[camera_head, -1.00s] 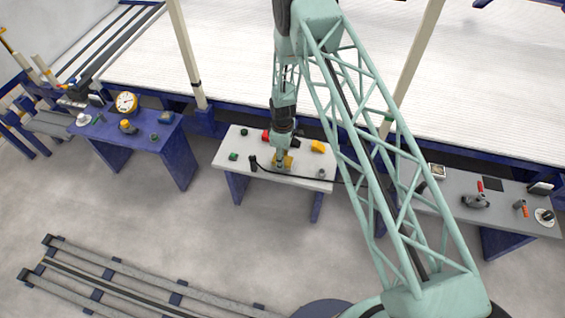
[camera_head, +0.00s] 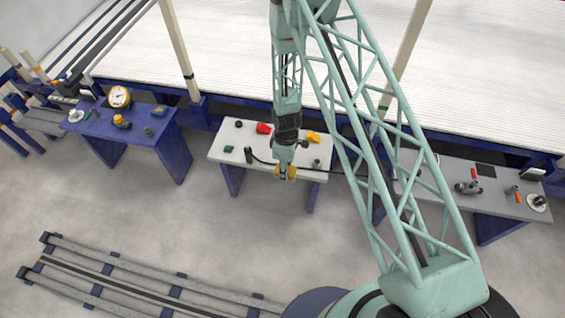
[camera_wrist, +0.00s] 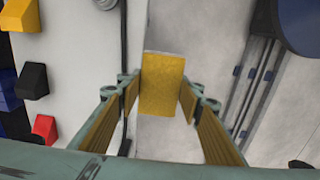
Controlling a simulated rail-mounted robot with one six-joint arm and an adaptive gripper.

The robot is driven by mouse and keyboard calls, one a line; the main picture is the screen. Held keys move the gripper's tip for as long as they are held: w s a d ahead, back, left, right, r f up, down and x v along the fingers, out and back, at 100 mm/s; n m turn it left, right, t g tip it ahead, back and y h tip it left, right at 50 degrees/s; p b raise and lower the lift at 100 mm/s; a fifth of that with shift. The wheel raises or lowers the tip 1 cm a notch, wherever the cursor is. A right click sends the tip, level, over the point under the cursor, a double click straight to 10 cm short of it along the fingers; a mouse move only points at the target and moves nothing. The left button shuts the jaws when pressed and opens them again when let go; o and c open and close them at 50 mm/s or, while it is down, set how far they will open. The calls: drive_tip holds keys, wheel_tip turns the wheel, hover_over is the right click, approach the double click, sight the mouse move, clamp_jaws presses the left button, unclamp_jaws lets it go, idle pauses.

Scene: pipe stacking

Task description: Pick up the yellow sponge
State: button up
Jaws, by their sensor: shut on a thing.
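The yellow sponge (camera_wrist: 163,80) is a rectangular block between the two fingers of my gripper (camera_wrist: 160,92) in the wrist view. My gripper is shut on it, with a finger at each side. In the head view my gripper (camera_head: 285,168) is at the front edge of the white table (camera_head: 232,158). The yellow sponge (camera_head: 291,173) shows there partly behind the fingers. In the wrist view the floor lies behind the sponge.
A blue table (camera_head: 165,140) is at left, a grey one (camera_head: 440,190) at right.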

drive_tip(key=shift+s+d+r, duration=0.1)
drive_tip(key=shift+s+d, duration=0.15)
drive_tip(key=shift+s, duration=0.5)
drive_tip(key=shift+s+d+r, duration=0.1)
drive_tip(key=shift+s+d, duration=0.1)
drive_tip(key=shift+s, duration=0.55)
drive_tip(key=shift+o, duration=1.1)
drive_tip(key=shift+c, duration=1.1)
drive_tip(key=shift+w+d+r, duration=0.15)
drive_tip(key=shift+w+r, duration=0.1)
drive_tip(key=shift+r, duration=0.05)
drive_tip(key=w+d+r+m+b, duration=0.1)
drive_tip(key=d+r+m, duration=0.4)
drive_tip(key=r, duration=0.4)
drive_tip(key=w+d+r+m+b, duration=0.1)
drive_tip(key=w+d+r+m, duration=0.1)
drive_tip(key=d+r+m, duration=0.3)
drive_tip(key=w+d+r+m, duration=0.1)
drive_tip(key=d+r+m, duration=0.4)
drive_tip(key=r, duration=0.8)
drive_tip(key=shift+w+d+r+b, duration=0.15)
drive_tip(key=shift+w+d+b, duration=0.2)
drive_tip(key=shift+d, duration=1.25)
